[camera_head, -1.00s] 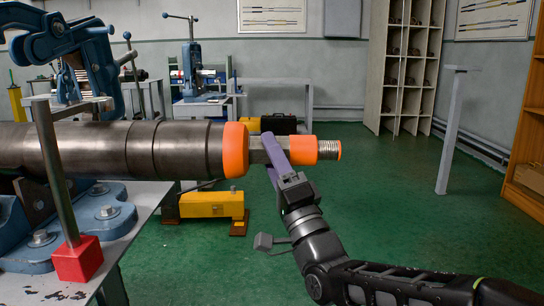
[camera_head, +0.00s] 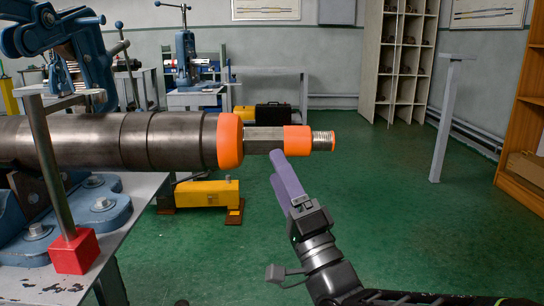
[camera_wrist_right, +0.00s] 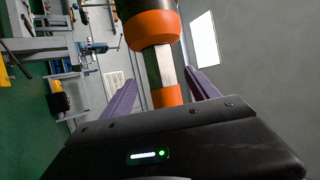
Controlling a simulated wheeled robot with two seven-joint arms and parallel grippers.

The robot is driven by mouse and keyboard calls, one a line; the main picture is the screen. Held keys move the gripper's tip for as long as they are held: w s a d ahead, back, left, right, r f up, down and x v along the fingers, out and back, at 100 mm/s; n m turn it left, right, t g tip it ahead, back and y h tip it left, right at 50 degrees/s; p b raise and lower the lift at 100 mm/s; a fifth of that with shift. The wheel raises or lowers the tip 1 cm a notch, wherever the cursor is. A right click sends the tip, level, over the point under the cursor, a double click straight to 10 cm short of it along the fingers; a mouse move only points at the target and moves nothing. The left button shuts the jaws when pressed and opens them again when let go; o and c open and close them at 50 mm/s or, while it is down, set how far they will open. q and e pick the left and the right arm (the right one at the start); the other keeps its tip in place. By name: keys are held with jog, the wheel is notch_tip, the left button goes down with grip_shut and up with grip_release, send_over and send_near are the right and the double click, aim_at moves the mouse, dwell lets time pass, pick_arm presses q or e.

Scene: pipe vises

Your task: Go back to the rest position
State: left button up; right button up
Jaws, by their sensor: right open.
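My right gripper (camera_head: 283,172) is open and empty in the head view, just below the end of a steel pipe. Its purple fingers point up toward the pipe's end fitting and appear apart from it. In the right wrist view the two fingers (camera_wrist_right: 160,95) are spread, with the pipe end showing between and beyond them. The pipe (camera_head: 120,142) lies horizontally and carries a wide orange ring (camera_head: 230,141), a bare metal section (camera_head: 263,141), a narrower orange ring (camera_head: 297,139) and a threaded tip (camera_head: 323,141). My left gripper does not show.
A blue vise (camera_head: 65,45) and a grey bench (camera_head: 145,200) with a red block (camera_head: 73,254) stand at left. A yellow device (camera_head: 205,194) sits below the pipe. A grey post (camera_head: 440,125) and shelves (camera_head: 400,60) stand at right. The green floor between is clear.

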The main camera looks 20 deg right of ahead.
jog(key=shift+s+d+f, duration=0.1)
jog(key=shift+s+f, duration=0.2)
jog(key=shift+s, duration=0.05)
